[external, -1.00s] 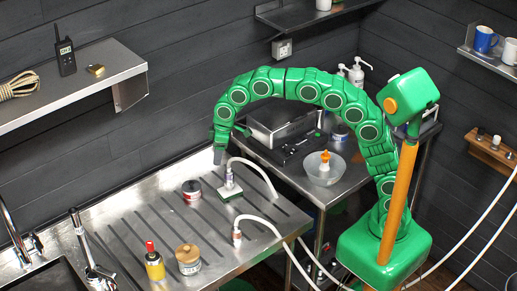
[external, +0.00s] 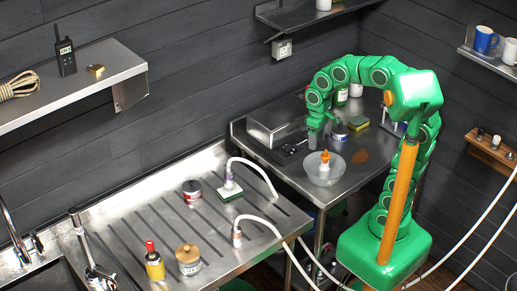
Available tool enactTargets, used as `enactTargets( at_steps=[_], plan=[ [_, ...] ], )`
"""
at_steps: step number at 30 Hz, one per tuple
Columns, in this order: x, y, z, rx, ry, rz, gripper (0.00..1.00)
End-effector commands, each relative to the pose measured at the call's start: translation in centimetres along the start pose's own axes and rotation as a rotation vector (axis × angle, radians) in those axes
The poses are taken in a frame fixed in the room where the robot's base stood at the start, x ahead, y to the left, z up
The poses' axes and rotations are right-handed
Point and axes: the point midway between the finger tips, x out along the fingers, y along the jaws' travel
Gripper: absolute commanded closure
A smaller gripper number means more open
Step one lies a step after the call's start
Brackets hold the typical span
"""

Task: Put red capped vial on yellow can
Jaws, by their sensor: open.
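The yellow can (external: 155,268) stands upright on the steel drainboard, near its front left. A small red-topped piece (external: 150,246), which looks like the red capped vial, stands upright on top of it; its lower part is too small to make out. My gripper (external: 313,146) is far off to the right, pointing down over the side table beside the white bowl. It is open, with nothing seen in it; its fingertips are small and hard to make out.
A wooden-lidded jar (external: 188,260) stands close right of the can. A dark-lidded jar (external: 192,192) and a green-based sponge block (external: 229,193) are farther back. The white bowl (external: 325,170) with an orange-tipped bottle is near my gripper. A faucet (external: 82,245) rises left of the can.

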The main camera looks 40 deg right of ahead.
Motion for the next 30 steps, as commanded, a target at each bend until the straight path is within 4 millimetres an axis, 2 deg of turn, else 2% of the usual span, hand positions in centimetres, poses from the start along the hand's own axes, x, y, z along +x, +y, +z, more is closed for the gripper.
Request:
enactTargets(
  at_steps=[1, 6, 12, 15, 18, 21, 30],
  plan=[
    [0.3, 0.8, 1.7, 0.031, -0.008, 0.001, 0.42],
    [1.8, 2.6, 7.3, 0.126, -0.045, 0.002, 0.42],
    [3.7, 3.9, 13.7, 0.236, -0.086, 0.006, 0.42],
    [4.5, 4.1, 16.1, 0.276, -0.097, 0.006, 0.42],
    [5.2, 4.1, 17.8, 0.304, -0.112, 0.004, 0.42],
    [5.5, 4.1, 18.6, 0.32, -0.116, 0.004, 0.42],
    [5.6, 4.0, 18.8, 0.324, -0.118, 0.003, 0.42]
  ],
)
